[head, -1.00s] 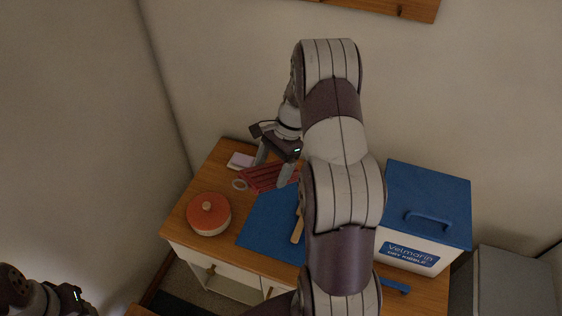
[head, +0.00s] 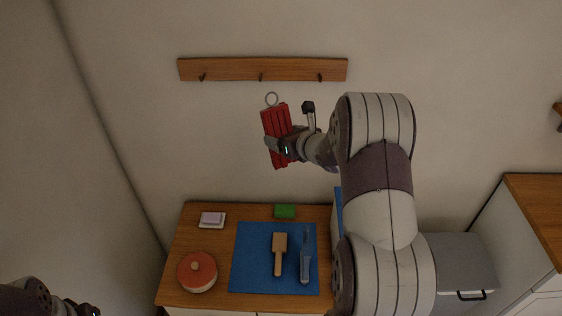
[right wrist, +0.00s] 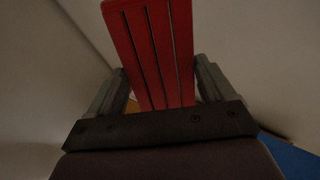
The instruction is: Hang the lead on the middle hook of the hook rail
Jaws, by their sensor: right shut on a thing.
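The red folded lead (head: 276,120) has a pale ring (head: 272,99) at its upper end. My right gripper (head: 277,145) is shut on the lead and holds it up in the air, with the ring on top. In the right wrist view the red lead (right wrist: 150,50) lies between the two fingers. The wooden hook rail (head: 225,69) is on the wall above, with three dark hooks. The middle hook (head: 261,77) shows a little above and left of the ring, apart from it. My left gripper (head: 88,310) is at the bottom left corner, its fingers not clear.
A cabinet top (head: 180,245) below carries a blue mat (head: 250,272) with a wooden brush (head: 279,255) and a blue-grey tool (head: 305,262). A red-lidded pot (head: 197,272), a soap dish (head: 211,220) and a green block (head: 285,211) stand around it. The wall around the rail is clear.

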